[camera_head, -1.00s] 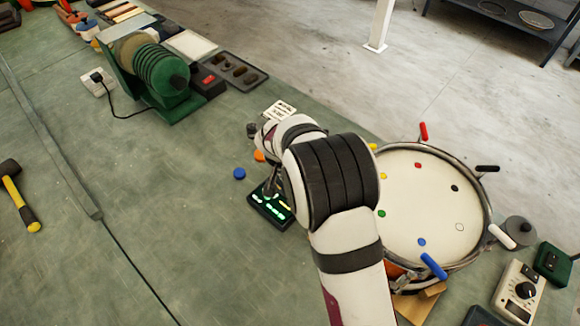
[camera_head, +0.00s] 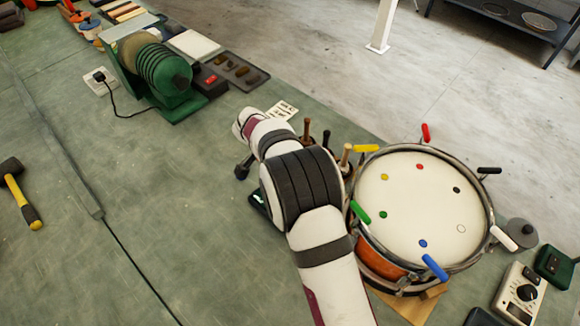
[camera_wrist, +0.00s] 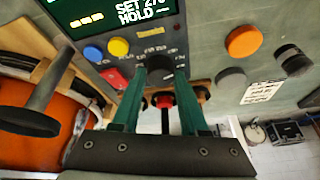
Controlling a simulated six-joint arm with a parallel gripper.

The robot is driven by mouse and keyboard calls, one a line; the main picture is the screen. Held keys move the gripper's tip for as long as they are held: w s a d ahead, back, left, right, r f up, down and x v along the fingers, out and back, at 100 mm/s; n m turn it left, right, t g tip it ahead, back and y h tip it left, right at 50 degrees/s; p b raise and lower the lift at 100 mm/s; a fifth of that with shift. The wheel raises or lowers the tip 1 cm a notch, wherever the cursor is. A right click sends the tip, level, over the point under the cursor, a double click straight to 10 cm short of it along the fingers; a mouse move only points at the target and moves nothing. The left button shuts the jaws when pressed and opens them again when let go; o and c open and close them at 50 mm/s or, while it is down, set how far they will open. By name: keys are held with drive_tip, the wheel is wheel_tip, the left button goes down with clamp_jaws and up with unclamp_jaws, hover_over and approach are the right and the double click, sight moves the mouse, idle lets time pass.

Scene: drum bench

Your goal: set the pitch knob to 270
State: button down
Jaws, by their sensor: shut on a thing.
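The tuner box (camera_wrist: 120,25) is at the top left of the wrist view, with a lit screen (camera_wrist: 110,12) reading "SET 27", its last figure unclear, and "HOLD ---". Its face carries blue, yellow and red buttons. The black pitch knob (camera_wrist: 172,68) is beside them, and my gripper (camera_wrist: 165,72) has its green fingers shut on it. The knob's pointer and scale are too small to read. In the head view my arm covers the gripper, the knob and most of the box; only a lit edge of the box (camera_head: 259,199) shows.
The drum (camera_head: 425,205) with coloured tuning handles stands close to the right of my arm. An orange disc (camera_wrist: 243,42) and a grey disc (camera_wrist: 230,82) lie near the box. A green coil machine (camera_head: 155,75) stands further back. The bench at left is mostly clear.

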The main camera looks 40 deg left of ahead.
idle(0.4)
drive_tip(key=shift+c, duration=2.2)
unclamp_jaws()
drive_tip(key=v, duration=1.5)
drive_tip(key=shift+r, duration=0.35)
drive_tip(key=shift+a, duration=0.1)
